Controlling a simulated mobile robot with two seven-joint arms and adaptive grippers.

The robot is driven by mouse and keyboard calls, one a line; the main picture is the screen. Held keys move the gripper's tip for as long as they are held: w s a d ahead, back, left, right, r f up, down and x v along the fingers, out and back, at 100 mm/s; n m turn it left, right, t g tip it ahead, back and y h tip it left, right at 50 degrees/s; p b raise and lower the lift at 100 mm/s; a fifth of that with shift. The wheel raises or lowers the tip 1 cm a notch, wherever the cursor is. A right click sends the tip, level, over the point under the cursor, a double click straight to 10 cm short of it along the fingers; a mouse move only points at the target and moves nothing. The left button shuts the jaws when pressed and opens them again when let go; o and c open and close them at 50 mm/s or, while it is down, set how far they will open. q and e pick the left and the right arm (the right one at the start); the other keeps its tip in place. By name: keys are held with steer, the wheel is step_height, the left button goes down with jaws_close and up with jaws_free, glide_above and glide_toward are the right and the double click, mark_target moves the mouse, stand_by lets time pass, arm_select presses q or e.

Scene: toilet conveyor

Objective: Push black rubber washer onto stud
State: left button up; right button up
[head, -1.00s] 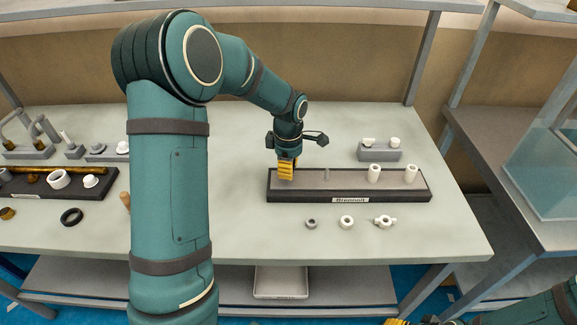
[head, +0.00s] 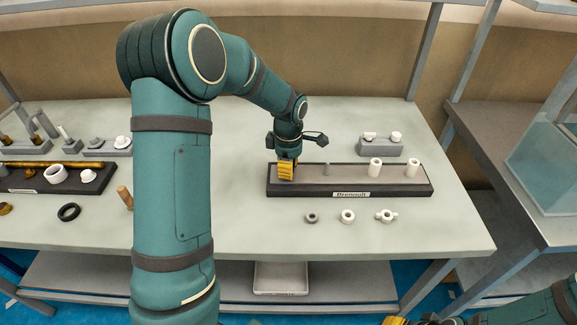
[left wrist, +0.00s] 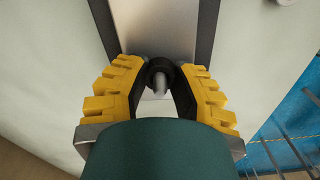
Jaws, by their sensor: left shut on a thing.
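The black rubber washer (left wrist: 161,68) shows in the left wrist view between the yellow fingers of my left gripper (left wrist: 160,84). The gripper is shut on it. A pale stud tip (left wrist: 160,85) shows at the washer's opening; how far the washer sits down on it cannot be told. In the head view my left gripper (head: 286,171) points down at the left end of the dark board (head: 300,191) and hides washer and stud there.
On the board stand a bare grey stud (head: 327,169) and two white sleeves (head: 375,167). A grey block (head: 380,149) stands behind. Another black ring (head: 69,212) lies at left.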

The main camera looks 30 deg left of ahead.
arm_select(q)
steer(key=shift+f, duration=0.15)
steer(key=shift+r, duration=0.25)
steer(key=shift+r+p, duration=1.65)
steer(key=shift+r, duration=0.3)
stand_by(0.9)
steer(key=shift+f+b, duration=1.15)
steer(key=shift+f, duration=1.15)
steer(key=o, duration=0.8)
step_height(320, 180, up, 12)
steer(key=shift+r, duration=0.1)
